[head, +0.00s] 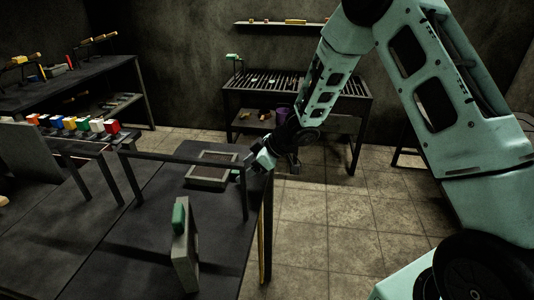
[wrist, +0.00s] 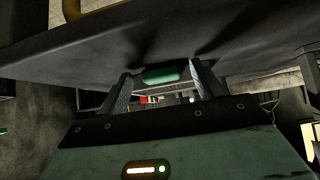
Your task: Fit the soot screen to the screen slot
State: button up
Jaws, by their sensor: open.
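A flat grey frame (head: 192,181) with a dark inside lies on the near table. A green handle (head: 236,175) shows at its right side. A grey panel (head: 186,262) with a green grip stands upright nearer the front. I cannot tell which is the soot screen, and I cannot clearly make out the screen slot. My gripper (head: 262,161) is at the table's right edge, close to the flat frame's handle. In the wrist view my gripper (wrist: 163,82) is open, with a green handle (wrist: 166,74) showing between its fingers; contact cannot be told.
A slatted bench (head: 300,90) stands behind. Small coloured blocks (head: 70,124) line the left, beside another leaning panel (head: 32,150).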

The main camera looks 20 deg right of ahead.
jog(key=s+d+r+m+t+h+p, duration=0.1)
jog(key=s+d+r+m+h, duration=0.35)
jog(key=d+r, duration=0.3)
jog(key=s+d+r+m+t+h+p, duration=0.1)
jog(key=s+d+r+m+h, duration=0.2)
jog(key=s+d+r, duration=0.35)
jog(key=s+a+m+g, duration=0.3)
jog(key=s+m+g, duration=0.1)
jog(key=s, duration=0.9)
jog(key=s+a+n+g, duration=0.1)
jog(key=s+a+n, duration=0.3)
jog(key=a, duration=0.5)
jog(key=s+a+r+n+g, duration=0.1)
jog(key=s+a+n, duration=0.3)
jog(key=s+a, duration=0.4)
jog(key=shift+s+a+r+g+y, duration=0.3)
jog(key=shift+a+g+y, duration=0.05)
jog(key=shift+a+g, duration=0.2)
jog(key=shift+o, duration=0.4)
